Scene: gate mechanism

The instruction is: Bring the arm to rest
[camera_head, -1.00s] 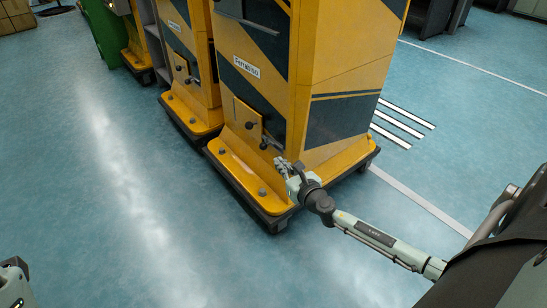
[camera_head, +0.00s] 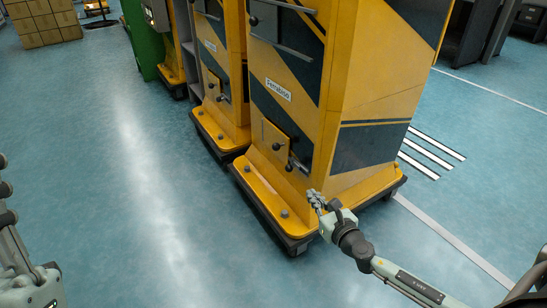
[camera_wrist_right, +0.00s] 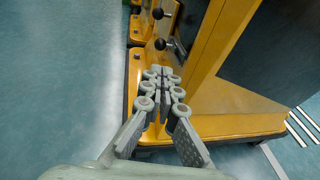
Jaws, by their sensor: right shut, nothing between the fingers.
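My right gripper (camera_head: 315,198) is shut and empty, beside the lower front corner of the nearest yellow cabinet (camera_head: 350,100). In the wrist view its fingers (camera_wrist_right: 160,74) are together, above the cabinet's yellow base (camera_wrist_right: 225,122). The cabinet's small yellow panel (camera_head: 270,135) carries a black knob (camera_head: 277,146) and a lever (camera_head: 298,163). The gripper is apart from them, lower and to the right. A black knob also shows in the wrist view (camera_wrist_right: 160,44). Part of my left arm (camera_head: 25,275) is at the left edge; its jaw state is unclear.
A second yellow cabinet (camera_head: 215,70) stands to the left of the nearest one. The base (camera_head: 262,188) has bolts and a dark edge. Cardboard boxes (camera_head: 45,25) and a green cabinet (camera_head: 143,45) are at the back left. The blue floor (camera_head: 120,190) in front is clear.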

